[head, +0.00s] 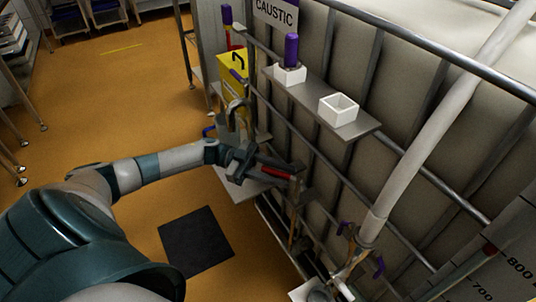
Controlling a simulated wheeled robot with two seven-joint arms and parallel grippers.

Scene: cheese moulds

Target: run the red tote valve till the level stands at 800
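A red lever handle (276,172) sticks out low on the front of the caged tote, which carries a CAUSTIC sign (276,14). My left gripper (246,163) is at the outer end of this handle. Its dark fingers are small and partly overlap the handle, so I cannot tell whether they grip it. A level scale (508,272) with 700 and 800 marks is at the lower right. A red marker (490,250) sits beside it close to the 800 line; the exact reading is unclear. My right gripper is not in view.
A grey shelf (362,121) on the cage holds a white open box (339,109) and a purple-handled item (291,50) in a white holder. A pale hose (425,140) runs down the right. A yellow box (234,80) stands behind. A dark mat (197,242) lies on open orange floor.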

